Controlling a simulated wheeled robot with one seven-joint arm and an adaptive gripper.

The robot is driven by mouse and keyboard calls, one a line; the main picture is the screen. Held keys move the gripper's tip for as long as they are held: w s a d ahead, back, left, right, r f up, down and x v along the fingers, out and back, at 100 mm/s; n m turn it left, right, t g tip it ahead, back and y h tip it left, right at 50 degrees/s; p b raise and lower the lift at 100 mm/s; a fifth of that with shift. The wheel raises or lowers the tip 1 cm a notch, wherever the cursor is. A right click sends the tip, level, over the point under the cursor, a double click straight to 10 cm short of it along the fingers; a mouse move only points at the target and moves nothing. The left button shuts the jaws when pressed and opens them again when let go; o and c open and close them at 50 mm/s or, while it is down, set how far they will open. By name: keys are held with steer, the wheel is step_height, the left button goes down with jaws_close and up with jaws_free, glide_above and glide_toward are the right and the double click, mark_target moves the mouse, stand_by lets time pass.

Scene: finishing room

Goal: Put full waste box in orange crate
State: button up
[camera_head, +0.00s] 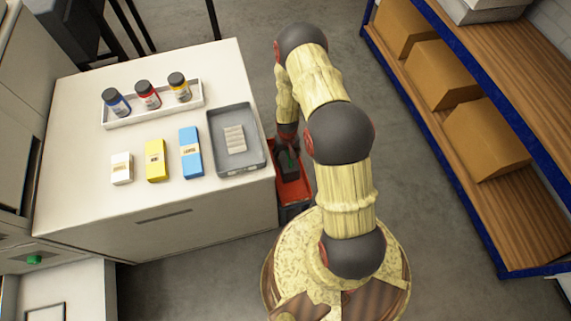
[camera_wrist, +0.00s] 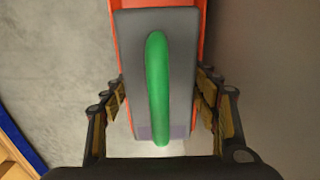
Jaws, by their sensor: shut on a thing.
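The waste box is a dark grey box (camera_wrist: 185,75) with a green handle (camera_wrist: 157,85) along its top in the wrist view. My gripper (camera_wrist: 161,95) has its fingers on both sides of the box and is shut on it. In the head view the box (camera_head: 289,168) shows small and dark beside the table's right side, below my gripper (camera_head: 288,148). The orange crate (camera_head: 292,190) stands low beside the table, partly hidden by my arm. Its orange rim (camera_wrist: 201,25) shows around the box in the wrist view. I cannot tell how deep the box is relative to the rim.
The white table (camera_head: 75,200) is left of the crate. It bears a grey tray (camera_head: 258,165), a white rack (camera_head: 125,120) with three bottles, and white, yellow and blue packets. A blue-edged shelf (camera_head: 500,225) with cardboard boxes stands at right. Grey floor lies between.

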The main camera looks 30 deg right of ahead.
steer(key=shift+w+f+b, duration=0.1)
steer(key=shift+f+b, duration=0.75)
steer(key=shift+f, duration=2.05)
steer(key=shift+f, duration=0.2)
steer(key=o, duration=2)
steer(key=shift+r, duration=0.1)
step_height(320, 180, up, 12)
steer(key=p, duration=0.4)
